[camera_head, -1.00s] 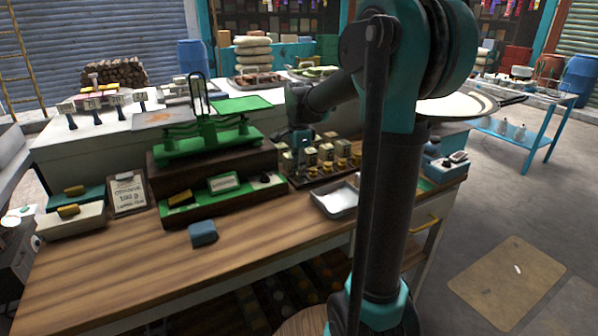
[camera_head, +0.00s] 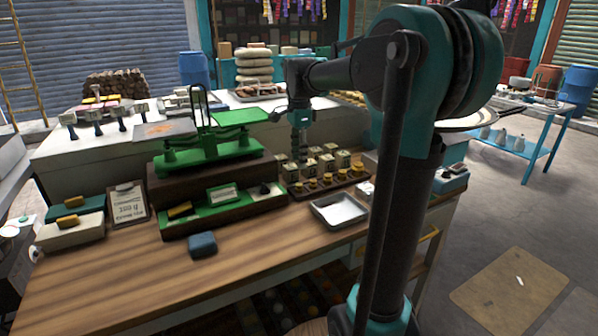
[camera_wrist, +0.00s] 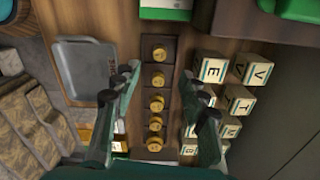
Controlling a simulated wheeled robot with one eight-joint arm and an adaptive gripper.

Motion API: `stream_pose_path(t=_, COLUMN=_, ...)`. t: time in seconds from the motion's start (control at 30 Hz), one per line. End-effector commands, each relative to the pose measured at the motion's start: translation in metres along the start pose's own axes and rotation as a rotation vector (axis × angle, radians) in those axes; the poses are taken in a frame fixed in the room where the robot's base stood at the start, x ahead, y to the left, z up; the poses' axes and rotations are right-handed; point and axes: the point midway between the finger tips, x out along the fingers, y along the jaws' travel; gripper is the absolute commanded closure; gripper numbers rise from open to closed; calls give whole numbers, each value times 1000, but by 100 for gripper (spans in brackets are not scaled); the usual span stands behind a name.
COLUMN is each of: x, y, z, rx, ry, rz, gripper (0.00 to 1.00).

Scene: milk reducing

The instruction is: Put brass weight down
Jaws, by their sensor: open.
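Several brass weights stand in a row on a dark tray (camera_head: 320,190) at the right of the wooden counter, one of them at the near left end (camera_head: 298,187). In the wrist view the brass weights (camera_wrist: 157,79) run in a line down the dark strip, upright and apart. My gripper (camera_wrist: 162,85) is open and empty, its fingers on either side of the row in that view. In the head view my gripper (camera_head: 300,140) hangs above and behind the tray, clear of the weights. Its fingertips are small there.
Lettered blocks (camera_wrist: 240,70) stand beside the weights. A shallow metal tray (camera_head: 340,211) lies in front. A green balance scale (camera_head: 208,155) stands on a dark wooden box to the left.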

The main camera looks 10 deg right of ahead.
Motion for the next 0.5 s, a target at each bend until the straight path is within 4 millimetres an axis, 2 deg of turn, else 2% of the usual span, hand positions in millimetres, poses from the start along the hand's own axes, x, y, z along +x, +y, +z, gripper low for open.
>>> stream_pose_path(t=0.1, x=-16, y=0, z=0, rx=0, ry=0, rz=0, gripper=57)
stream_pose_path(t=0.2, x=-24, y=0, z=0, rx=0, ry=0, rz=0, gripper=57)
stream_pose_path(t=0.5, x=-28, y=0, z=0, rx=0, ry=0, rz=0, gripper=57)
